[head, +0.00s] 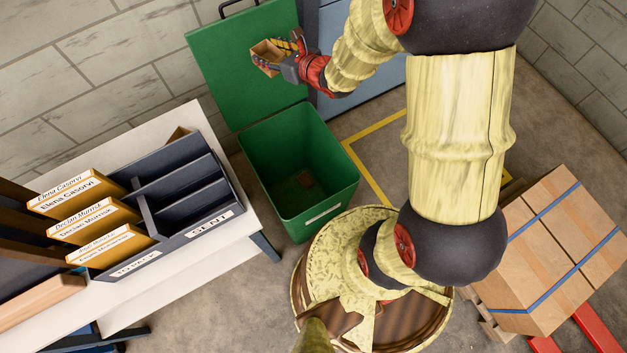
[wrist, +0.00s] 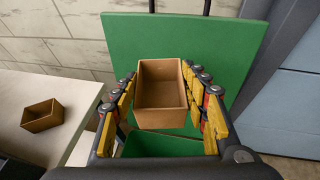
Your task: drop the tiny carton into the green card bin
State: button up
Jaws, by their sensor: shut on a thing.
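The tiny carton (head: 266,56) is a small open-topped brown box. My gripper (head: 281,52) is shut on it and holds it up in front of the raised green lid (head: 232,90). In the wrist view the carton (wrist: 161,94) sits between the two yellow-padded fingers, its open side facing the camera. The green card bin (head: 325,208) stands open on the floor, nearer than the carton in the head view. A small brown patch lies on its floor. In the wrist view part of the bin (wrist: 165,146) shows below the carton.
A white table (head: 190,260) on the left bears a dark divided tray (head: 205,235) with labelled yellow folders. Another small open carton (wrist: 42,115) sits on the table in the wrist view. Strapped boxes (head: 560,245) stand on a pallet at right. A grey-blue cabinet (head: 370,105) is behind.

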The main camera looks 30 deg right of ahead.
aim_at(307, 202)
jog(key=k+j+z, duration=0.35)
jog(key=j+z, duration=1)
jog(key=j, duration=0.05)
